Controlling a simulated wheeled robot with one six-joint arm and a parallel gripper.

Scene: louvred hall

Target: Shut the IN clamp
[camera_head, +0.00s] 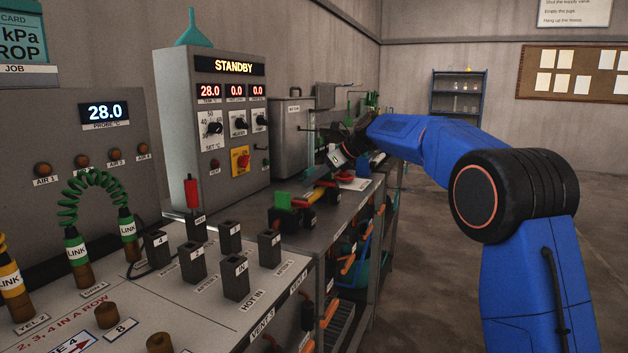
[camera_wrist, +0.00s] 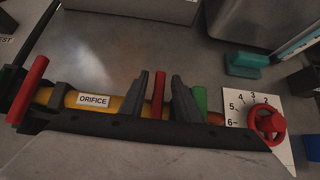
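No clamp label reads IN in either view, so I cannot tell which clamp it names. In the wrist view a yellow tube marked ORIFICE (camera_wrist: 95,101) lies on the bench. A red lever (camera_wrist: 158,97) stands over its right part, and a green lever (camera_wrist: 200,99) is further right. Another red lever (camera_wrist: 28,90) is at the tube's left end. My gripper (camera_wrist: 161,76) is open, with one dark finger on each side of the middle red lever; contact is not clear. In the head view my gripper (camera_head: 343,146) is above the bench, small and dark.
A red handwheel (camera_wrist: 268,123) on a numbered white plate is at the right, with a teal block (camera_wrist: 246,63) behind it. The STANDBY cabinet (camera_head: 215,120) stands left of my arm. Black labelled blocks (camera_head: 236,277) stand on the near bench. The floor at right is clear.

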